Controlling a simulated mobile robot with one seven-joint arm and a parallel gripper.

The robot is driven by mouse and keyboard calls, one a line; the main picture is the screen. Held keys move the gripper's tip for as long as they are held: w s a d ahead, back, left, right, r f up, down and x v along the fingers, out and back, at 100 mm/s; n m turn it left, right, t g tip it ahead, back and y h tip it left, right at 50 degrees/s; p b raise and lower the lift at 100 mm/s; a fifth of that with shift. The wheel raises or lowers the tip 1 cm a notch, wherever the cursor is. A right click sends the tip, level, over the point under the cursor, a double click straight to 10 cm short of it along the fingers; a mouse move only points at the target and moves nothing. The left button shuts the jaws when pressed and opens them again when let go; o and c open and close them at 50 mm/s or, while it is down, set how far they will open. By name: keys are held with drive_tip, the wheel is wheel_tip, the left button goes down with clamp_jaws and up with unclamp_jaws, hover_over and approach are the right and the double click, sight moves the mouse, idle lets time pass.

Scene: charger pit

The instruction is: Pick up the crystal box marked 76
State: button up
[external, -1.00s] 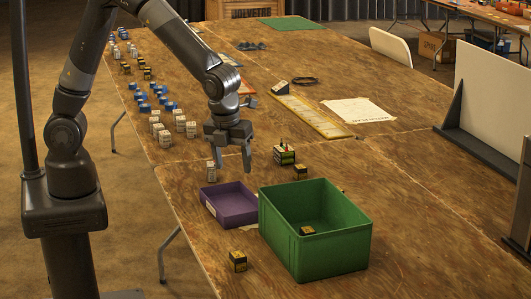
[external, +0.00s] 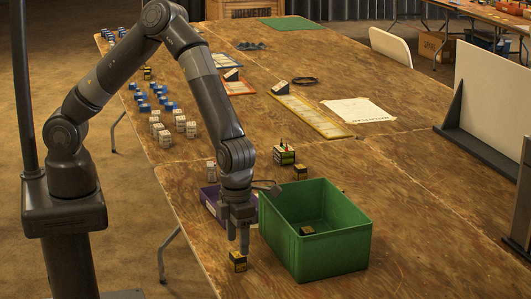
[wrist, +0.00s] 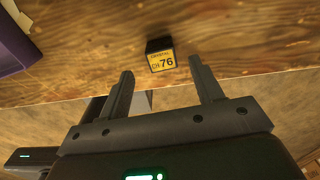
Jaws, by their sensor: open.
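The crystal box marked 76 (wrist: 162,61) is a small black box with a yellow label reading "CRYSTAL CH 76" in the wrist view. It stands on the table near its front edge, and in the external view the box (external: 238,262) is left of the green bin. My gripper (external: 238,249) points down just above it. In the wrist view my gripper (wrist: 160,82) is open, with the box ahead between the fingertips and a gap on both sides. I cannot tell whether the fingers reach down beside it.
A green bin (external: 345,246) with a similar box (external: 307,230) inside stands close to my gripper's right. A purple tray (external: 209,195) is behind my gripper, partly hidden. Another black-yellow box (external: 300,172) and a multicoloured block (external: 284,155) stand behind the bin.

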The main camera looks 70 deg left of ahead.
sight(237, 262)
wheel_tip(237, 262, down, 5)
drive_tip(key=shift+d+f, duration=0.1)
drive_tip(key=shift+f, duration=0.1)
drive_tip(key=c, duration=1.1)
drive_tip(key=shift+o, duration=0.2)
drive_tip(key=shift+r, duration=0.1)
